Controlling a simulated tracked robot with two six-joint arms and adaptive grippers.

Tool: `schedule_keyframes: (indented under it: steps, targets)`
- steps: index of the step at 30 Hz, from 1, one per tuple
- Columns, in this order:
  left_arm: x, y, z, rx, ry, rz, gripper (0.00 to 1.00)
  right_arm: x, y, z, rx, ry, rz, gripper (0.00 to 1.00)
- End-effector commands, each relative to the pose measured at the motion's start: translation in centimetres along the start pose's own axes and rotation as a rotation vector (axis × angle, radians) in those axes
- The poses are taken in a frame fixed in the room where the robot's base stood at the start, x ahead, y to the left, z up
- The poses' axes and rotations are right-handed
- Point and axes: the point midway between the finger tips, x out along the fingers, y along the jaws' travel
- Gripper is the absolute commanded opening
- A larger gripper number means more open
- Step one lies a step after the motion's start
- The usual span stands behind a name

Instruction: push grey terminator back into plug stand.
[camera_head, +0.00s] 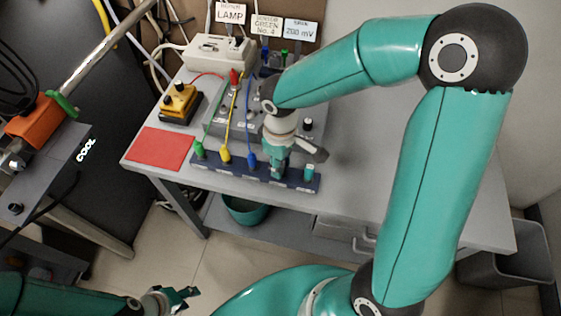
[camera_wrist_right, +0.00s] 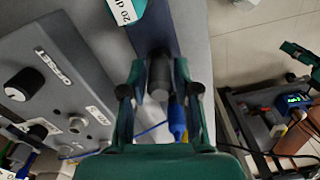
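The plug stand (camera_head: 240,171) is a dark blue bar along the front edge of the grey table. The grey terminator (camera_wrist_right: 160,77) is a short dark grey cylinder at the stand, in the right wrist view. My right gripper (camera_wrist_right: 160,68) is over the stand, with one finger on each side of the terminator and narrow gaps visible. In the head view the right gripper (camera_head: 279,170) hides the terminator. How deeply the terminator sits cannot be told. My left gripper (camera_head: 187,293) is low at the left, apart from the table, with its fingers apart and empty.
Green (camera_head: 199,150), yellow (camera_head: 225,155) and blue (camera_head: 251,160) plugs with leads stand to the left. A teal terminator (camera_head: 309,173) stands at the right end. Behind is a grey control box (camera_head: 225,122). A red mat (camera_head: 160,149) lies left.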

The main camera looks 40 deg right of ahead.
Motion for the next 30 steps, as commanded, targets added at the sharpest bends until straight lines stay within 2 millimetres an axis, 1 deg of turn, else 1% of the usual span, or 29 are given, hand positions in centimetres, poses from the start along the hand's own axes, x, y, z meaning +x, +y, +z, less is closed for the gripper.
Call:
schedule_keyframes:
  steps: [1, 2, 3, 11, 14, 17, 20, 27, 30]
  targets:
    - [0.0, 0.0, 0.0, 0.000, 0.000, 0.000, 0.40, 0.0, 0.0, 0.0, 0.000, -0.001, 0.000, 0.45]
    - [0.0, 0.0, 0.0, 0.000, 0.000, 0.000, 0.40, 0.0, 0.0, 0.0, 0.000, -0.001, 0.000, 0.50]
    - [0.0, 0.0, 0.0, 0.000, 0.000, 0.000, 0.40, 0.0, 0.0, 0.0, 0.000, 0.000, 0.000, 0.51]
    - [0.0, 0.0, 0.0, 0.000, 0.000, 0.000, 0.40, -0.1, 0.0, 0.0, 0.000, 0.000, 0.000, 0.51]
    - [-0.1, 0.0, 0.0, 0.000, 0.000, 0.000, 0.40, -0.5, 0.0, -0.1, -0.001, 0.002, 0.002, 0.51]
    - [-0.1, 0.0, 0.0, 0.000, 0.000, 0.000, 0.40, -1.5, 0.1, -0.1, 0.000, 0.004, 0.003, 0.51]
    - [-0.1, 0.0, 0.0, 0.000, 0.000, 0.000, 0.40, -3.1, 0.1, -0.1, 0.000, 0.006, 0.003, 0.51]
    - [-0.1, 0.0, 0.0, 0.000, 0.000, 0.000, 0.40, -8.0, 0.1, -0.2, -0.001, 0.006, 0.003, 0.51]
    - [-0.1, 0.0, 0.0, 0.000, 0.000, 0.000, 0.40, -9.7, 0.0, -0.1, 0.000, 0.004, 0.001, 0.51]
